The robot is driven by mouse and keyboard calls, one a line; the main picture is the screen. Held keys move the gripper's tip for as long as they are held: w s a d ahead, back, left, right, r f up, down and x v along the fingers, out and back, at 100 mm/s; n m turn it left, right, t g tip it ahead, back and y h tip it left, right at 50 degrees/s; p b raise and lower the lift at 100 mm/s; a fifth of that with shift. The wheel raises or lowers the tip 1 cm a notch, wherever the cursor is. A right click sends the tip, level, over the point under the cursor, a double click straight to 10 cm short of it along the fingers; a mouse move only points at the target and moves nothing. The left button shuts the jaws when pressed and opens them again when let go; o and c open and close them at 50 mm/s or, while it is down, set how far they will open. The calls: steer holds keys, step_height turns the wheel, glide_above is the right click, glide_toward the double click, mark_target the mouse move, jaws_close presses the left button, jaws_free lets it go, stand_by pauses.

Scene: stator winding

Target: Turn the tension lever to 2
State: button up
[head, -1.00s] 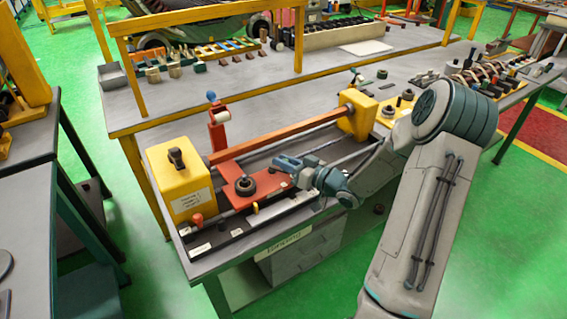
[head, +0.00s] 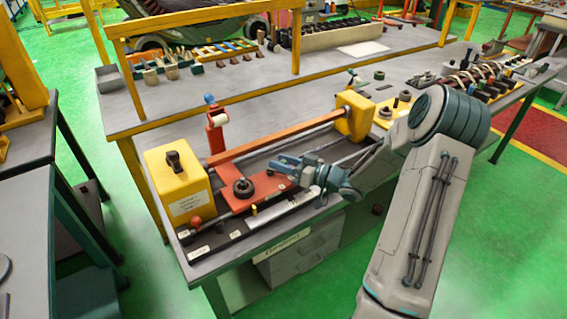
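The winding machine stands on the near bench, with a yellow headstock box (head: 178,185) at left and a yellow end block (head: 354,115) at right. An orange-red carriage (head: 262,189) with a black knob (head: 243,188) and small labels sits between them. A red-tipped handle (head: 195,222) is at the headstock's front, and a blue-tipped upright post (head: 209,99) stands behind the carriage. I cannot tell which part is the tension lever, and the label numbers are unreadable. My gripper (head: 283,162) points left, over the carriage's right rear. Its finger gap is too small to judge.
An orange bar (head: 275,138) runs across the machine behind my gripper. A yellow frame post (head: 298,40) rises from the bench. Coils and small parts (head: 485,78) lie at the bench's right. Green floor (head: 140,270) is open at front left.

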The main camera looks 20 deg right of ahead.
steer(key=b+v, duration=0.2)
steer(key=v, duration=1.1)
steer(key=shift+s+d, duration=0.3)
